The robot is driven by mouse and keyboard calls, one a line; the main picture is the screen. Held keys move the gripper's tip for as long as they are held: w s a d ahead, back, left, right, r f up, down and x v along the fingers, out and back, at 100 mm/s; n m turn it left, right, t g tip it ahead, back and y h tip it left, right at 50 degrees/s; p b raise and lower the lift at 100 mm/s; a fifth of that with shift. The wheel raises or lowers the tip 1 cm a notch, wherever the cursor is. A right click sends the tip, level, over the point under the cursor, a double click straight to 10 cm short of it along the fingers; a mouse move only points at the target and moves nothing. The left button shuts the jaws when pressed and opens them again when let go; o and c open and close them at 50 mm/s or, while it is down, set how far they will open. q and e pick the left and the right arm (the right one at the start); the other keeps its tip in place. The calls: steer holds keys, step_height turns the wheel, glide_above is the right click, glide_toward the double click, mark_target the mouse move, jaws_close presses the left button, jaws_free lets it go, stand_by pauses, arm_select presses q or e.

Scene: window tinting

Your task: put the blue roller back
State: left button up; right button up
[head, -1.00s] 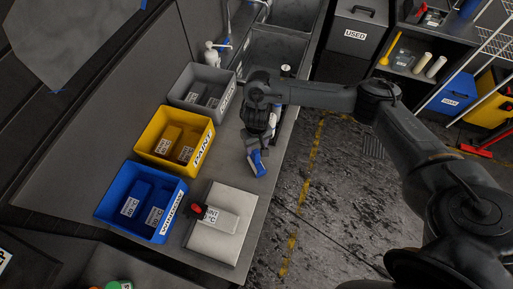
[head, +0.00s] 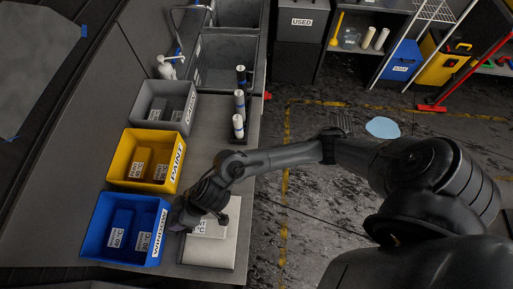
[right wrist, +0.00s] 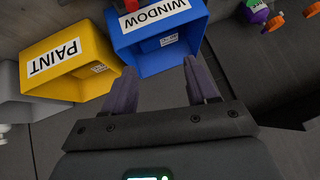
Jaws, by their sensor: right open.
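I cannot make out a blue roller for sure in either view now. My right gripper (head: 181,218) is at the front right corner of the blue WINDOW bin (head: 158,236), beside the pale pad (head: 215,254). In the right wrist view its two dark fingers (right wrist: 159,68) are spread wide with nothing between them, and the blue bin (right wrist: 172,60) lies just past the tips. A labelled bottle (head: 205,228) on the pad is partly hidden by my right arm. My left gripper is not in view.
The yellow PAINT bin (head: 148,179) and a grey bin (head: 161,115) stand in a row behind the blue bin, with labelled bottles inside. Upright cylinders (head: 238,125) stand near the sink (head: 225,65). The counter between the bins and cylinders is clear.

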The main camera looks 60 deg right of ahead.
steer(key=s+d+m+g+h, duration=0.1)
steer(key=s+d+h, duration=0.1)
steer(key=s+d, duration=0.5)
steer(key=s+d+m+g+h, duration=0.1)
steer(key=s+d+m+h, duration=0.1)
steer(key=s+d, duration=0.6)
steer(key=d+h, duration=0.1)
steer(key=d, duration=0.4)
steer(key=shift+s+h, duration=0.3)
